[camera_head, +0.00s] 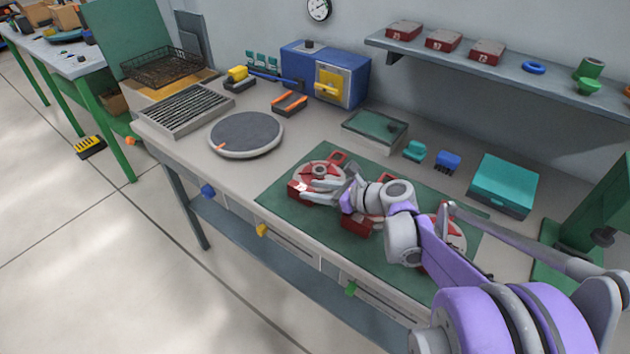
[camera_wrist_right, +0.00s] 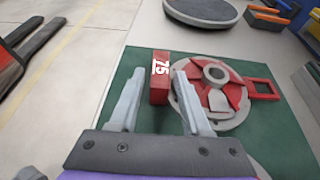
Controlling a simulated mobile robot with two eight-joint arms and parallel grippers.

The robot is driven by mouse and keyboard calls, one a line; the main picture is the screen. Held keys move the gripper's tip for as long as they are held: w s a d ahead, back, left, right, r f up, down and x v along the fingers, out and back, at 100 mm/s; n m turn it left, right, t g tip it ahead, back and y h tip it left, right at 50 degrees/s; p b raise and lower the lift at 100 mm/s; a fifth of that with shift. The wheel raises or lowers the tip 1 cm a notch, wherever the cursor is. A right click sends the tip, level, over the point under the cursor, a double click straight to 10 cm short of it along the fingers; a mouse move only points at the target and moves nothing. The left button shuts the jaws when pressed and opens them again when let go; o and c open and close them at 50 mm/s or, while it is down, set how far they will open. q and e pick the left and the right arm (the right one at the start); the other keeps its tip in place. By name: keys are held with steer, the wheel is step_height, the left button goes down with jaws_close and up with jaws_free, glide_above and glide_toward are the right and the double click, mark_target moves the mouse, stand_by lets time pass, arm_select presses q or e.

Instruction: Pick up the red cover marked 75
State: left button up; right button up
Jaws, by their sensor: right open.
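The red cover marked 75 (camera_wrist_right: 160,78) lies on the green mat, with its white number facing up in the right wrist view. In the head view this cover (camera_head: 297,191) is at the left end of the mat. My right gripper (camera_wrist_right: 154,78) is open, its two fingers pointing toward the marked block. The block appears close to the right finger, and I cannot tell whether they touch. In the head view my right gripper (camera_head: 317,190) partly hides the cover. My left gripper does not show.
More red-and-grey assemblies (camera_head: 452,238) lie on the green mat (camera_head: 280,205), partly hidden by my right arm. A grey turntable (camera_head: 246,133) stands to the left. A teal box (camera_head: 503,184) is at the right, and a shelf (camera_head: 480,75) holds red boxes.

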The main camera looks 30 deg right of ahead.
mark_target(305, 189)
steer(key=x, duration=0.5)
steer(key=shift+f, duration=0.15)
steer(key=shift+s, duration=0.1)
steer(key=shift+c, duration=0.3)
jaws_close()
stand_by(0.8)
